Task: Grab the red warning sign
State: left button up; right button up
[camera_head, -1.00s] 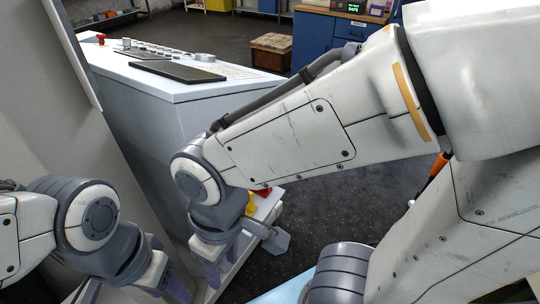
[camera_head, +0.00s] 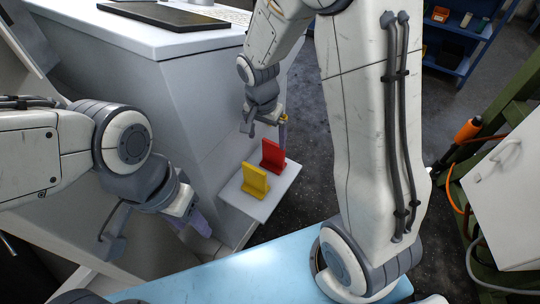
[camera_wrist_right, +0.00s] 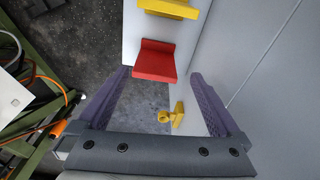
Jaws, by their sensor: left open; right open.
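The red warning sign (camera_head: 272,156) stands upright on a small white shelf (camera_head: 236,193) at the side of the console. A yellow sign (camera_head: 255,181) stands on the same shelf, nearer to me. My right gripper (camera_head: 266,130) is open, just above and behind the red sign. In the right wrist view the red sign (camera_wrist_right: 156,60) lies ahead of the spread fingers of my right gripper (camera_wrist_right: 160,84), not between them. The yellow sign (camera_wrist_right: 168,8) is beyond it at the top edge. My left gripper (camera_head: 190,225) is left of the shelf, empty.
The console (camera_head: 130,30) rises left of the shelf. A small yellow fitting (camera_wrist_right: 177,114) sticks out near the right finger in the right wrist view. A light blue surface (camera_head: 235,275) lies in front. Dark floor (camera_head: 310,190) is free right of the shelf.

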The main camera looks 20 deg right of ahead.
aim_at(274, 155)
jog(key=shift+m, duration=0.5)
jog(key=f, duration=0.1)
jog(key=d+f, duration=0.1)
jog(key=f, duration=0.1)
jog(key=w+f, duration=0.1)
jog(key=f, duration=0.1)
jog(key=shift+d+f, duration=0.2)
jog(key=shift+d, duration=0.2)
jog(key=f, duration=0.4)
jog(key=d+f, duration=0.1)
jog(key=f, duration=0.1)
jog(key=shift+w+d+f+b, duration=0.1)
jog(key=shift+w+f+b, duration=0.05)
jog(key=shift+w+b, duration=0.2)
jog(key=c, duration=1)
